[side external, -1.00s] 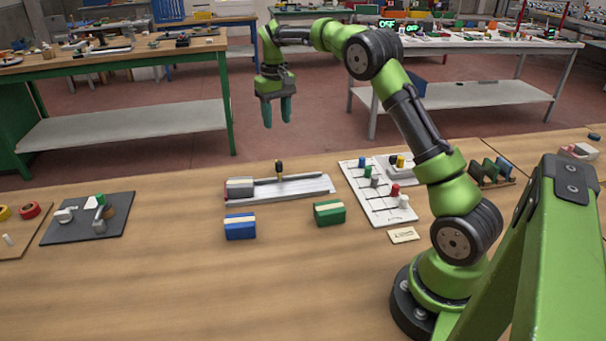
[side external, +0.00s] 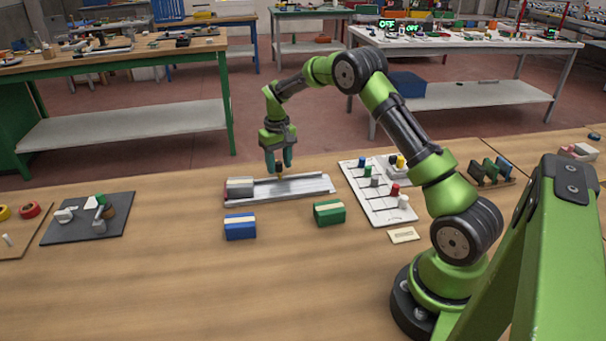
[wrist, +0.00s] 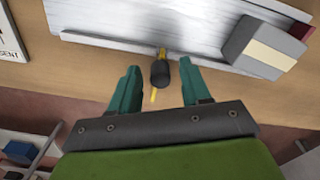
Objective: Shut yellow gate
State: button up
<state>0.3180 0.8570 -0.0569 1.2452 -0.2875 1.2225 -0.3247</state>
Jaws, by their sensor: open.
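A long pale metal track (side external: 312,187) lies on the wooden bench, and its flat surface also shows in the wrist view (wrist: 130,22). A dark knob (wrist: 160,74) with yellow parts stands by the track's edge. I cannot make out a gate panel or whether it is open or shut. My gripper (side external: 279,165) points down over the far side of the track. In the wrist view its teal fingers (wrist: 158,80) are open, one on each side of the knob, with visible gaps. A grey block with a cream stripe (wrist: 264,46) sits at one end of the track.
A blue block (side external: 240,227) and a green block (side external: 329,213) stand in front of the track. A white board with several coloured pegs (side external: 378,208) is to the right, with a small card (side external: 404,235) near it. A dark mat (side external: 68,230) with parts lies left.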

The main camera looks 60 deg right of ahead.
grip_shut()
jog(key=shift+a, duration=0.1)
jog(key=s+a, duration=0.5)
jog(key=shift+s+a, duration=0.15)
dwell(0.4)
grip_release()
notch_tip(320, 180, up, 17)
dwell(0.6)
